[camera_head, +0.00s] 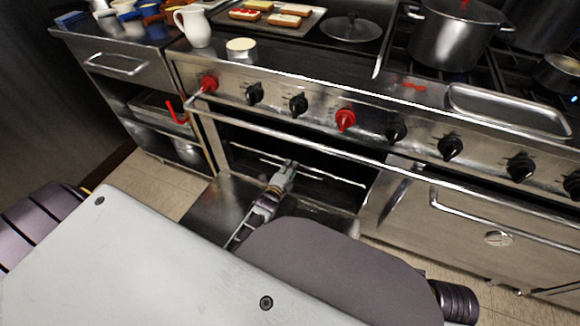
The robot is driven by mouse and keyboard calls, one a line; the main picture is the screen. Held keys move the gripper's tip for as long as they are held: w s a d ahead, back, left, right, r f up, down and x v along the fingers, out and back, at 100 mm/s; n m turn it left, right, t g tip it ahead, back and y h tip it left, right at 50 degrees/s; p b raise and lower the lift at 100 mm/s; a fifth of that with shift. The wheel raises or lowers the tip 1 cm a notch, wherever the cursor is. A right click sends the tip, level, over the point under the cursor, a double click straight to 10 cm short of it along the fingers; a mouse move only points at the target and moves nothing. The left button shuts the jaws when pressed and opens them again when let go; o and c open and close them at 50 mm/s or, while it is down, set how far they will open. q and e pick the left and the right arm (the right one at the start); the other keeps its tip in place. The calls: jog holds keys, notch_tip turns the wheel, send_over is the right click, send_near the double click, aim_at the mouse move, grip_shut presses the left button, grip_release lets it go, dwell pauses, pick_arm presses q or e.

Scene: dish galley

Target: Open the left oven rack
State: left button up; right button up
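The left oven (235,133) is open, with its door (205,212) folded down level at the front. Thin bright rails of the oven rack (318,170) cross the dark opening. My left gripper (289,166) is at the opening, above the lowered door and by the front of the rack. Its fingers are small and blurred, so I cannot tell whether they are apart, closed or touching the rack. My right gripper is out of view.
The right oven door (470,228) is shut, with a long handle. Red and black knobs line the panel above. A white pitcher (194,27), a tray of sandwiches (268,17) and a large pot (452,38) stand on top. Tiled floor (150,184) shows left of the lowered door.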

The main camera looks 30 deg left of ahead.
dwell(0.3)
pick_arm(q)
grip_shut()
jog(key=shift+s, duration=0.1)
